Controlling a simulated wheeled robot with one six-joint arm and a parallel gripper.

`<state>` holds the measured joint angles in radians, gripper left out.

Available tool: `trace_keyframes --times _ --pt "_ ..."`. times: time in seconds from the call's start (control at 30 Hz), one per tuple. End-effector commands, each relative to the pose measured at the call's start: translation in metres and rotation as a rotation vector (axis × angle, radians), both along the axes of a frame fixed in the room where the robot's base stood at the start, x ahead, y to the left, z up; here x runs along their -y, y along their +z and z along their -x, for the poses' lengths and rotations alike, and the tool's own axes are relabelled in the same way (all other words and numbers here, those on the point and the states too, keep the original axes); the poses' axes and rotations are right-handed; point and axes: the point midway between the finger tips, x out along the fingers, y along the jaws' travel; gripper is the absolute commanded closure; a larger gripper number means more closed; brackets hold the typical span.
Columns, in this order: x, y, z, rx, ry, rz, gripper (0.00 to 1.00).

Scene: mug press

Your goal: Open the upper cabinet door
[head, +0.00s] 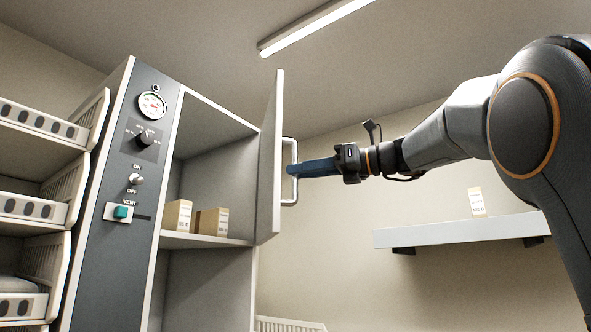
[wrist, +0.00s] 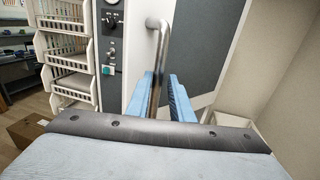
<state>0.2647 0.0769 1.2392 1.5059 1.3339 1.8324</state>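The upper cabinet door (head: 270,150) stands swung well out, seen nearly edge-on in the head view, at the right side of the cabinet opening. Its metal bar handle (head: 291,144) is on the outer face. My gripper (head: 305,168) reaches the handle from the right, with blue fingers level. In the wrist view the handle (wrist: 162,45) passes between the two fingers (wrist: 162,92), which look closed around it. Exact finger contact is partly hidden. The upper compartment of the cabinet (head: 215,150) is open to view.
Two small boxes (head: 178,216) (head: 211,222) stand on the cabinet shelf. A control panel (head: 128,180) with gauge and knobs is to the left, beside white racks (head: 65,190). A wall shelf (head: 450,231) with one small box (head: 477,202) is below my arm.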

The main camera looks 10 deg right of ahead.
Motion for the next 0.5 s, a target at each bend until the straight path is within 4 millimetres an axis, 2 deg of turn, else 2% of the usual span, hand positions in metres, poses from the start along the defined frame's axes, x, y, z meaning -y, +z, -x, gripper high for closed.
trace_keyframes --times 0.5 --pt "0.033 0.001 0.004 0.0 -0.001 -0.001 0.8"
